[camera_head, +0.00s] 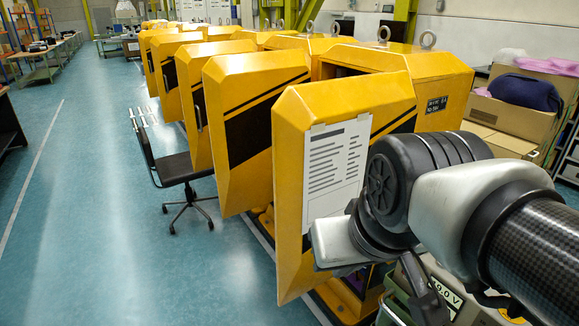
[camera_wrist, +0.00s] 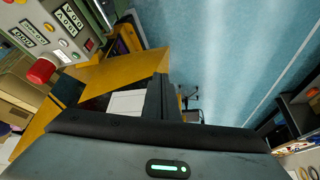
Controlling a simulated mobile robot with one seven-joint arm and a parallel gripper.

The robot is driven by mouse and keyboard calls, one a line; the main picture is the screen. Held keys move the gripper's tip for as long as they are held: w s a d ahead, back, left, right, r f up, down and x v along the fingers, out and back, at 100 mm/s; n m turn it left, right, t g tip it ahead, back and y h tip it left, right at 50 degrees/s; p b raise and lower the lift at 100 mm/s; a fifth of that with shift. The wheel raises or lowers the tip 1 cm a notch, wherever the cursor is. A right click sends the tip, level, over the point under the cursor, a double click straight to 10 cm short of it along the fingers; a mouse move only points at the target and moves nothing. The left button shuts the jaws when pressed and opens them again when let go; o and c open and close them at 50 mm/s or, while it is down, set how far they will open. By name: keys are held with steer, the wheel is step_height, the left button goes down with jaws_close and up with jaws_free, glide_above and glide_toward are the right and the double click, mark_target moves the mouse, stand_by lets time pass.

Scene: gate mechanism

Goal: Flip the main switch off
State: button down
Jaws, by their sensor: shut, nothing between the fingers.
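A grey control panel (camera_wrist: 50,30) shows in the upper left of the wrist view. It carries a red knob (camera_wrist: 42,70), a small red button (camera_wrist: 88,45) and lettered plates. I cannot tell which part is the main switch. The dark body of my gripper spans the bottom of the wrist view, with the panel beyond it. In the head view my gripper (camera_head: 428,300) points down at the lower right, beside the front yellow door. It is shut and empty.
The front yellow door (camera_head: 292,180) stands open close to my wrist, with a white sheet (camera_head: 335,165) on it. More yellow cabinets (camera_head: 180,95) line up behind. A black chair (camera_head: 180,168) stands left of them. Cardboard boxes (camera_head: 505,120) are at the right. The blue floor at left is clear.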

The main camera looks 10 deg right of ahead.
steer(key=shift+w+a, duration=0.25)
steer(key=shift+w, duration=0.05)
steer(key=shift+s, duration=0.1)
steer(key=w+d+f+n+g+h+b, duration=0.35)
steer(key=d+f+h+b, duration=0.2)
steer(key=d+f, duration=0.4)
steer(key=w+d+f+n+g+h+b, duration=0.25)
steer(key=d+f+n+h+b, duration=0.3)
steer(key=f, duration=0.65)
steer(key=w+d+f+n+t+h+b, duration=0.1)
steer(key=w+f+n+t+h+b, duration=0.1)
steer(key=w+f+n, duration=0.4)
steer(key=w+d+f+n+t+h+b, duration=0.1)
steer(key=w+d+f+n+t+b, duration=0.1)
steer(key=w+f+n+t+b, duration=0.2)
steer(key=w+f+n+b, duration=0.1)
steer(key=w+f+n, duration=0.2)
steer(key=f, duration=0.3)
steer(key=shift+w+d+n+t+h, duration=0.3)
steer(key=shift+w+h, duration=0.1)
steer(key=shift+w, duration=0.1)
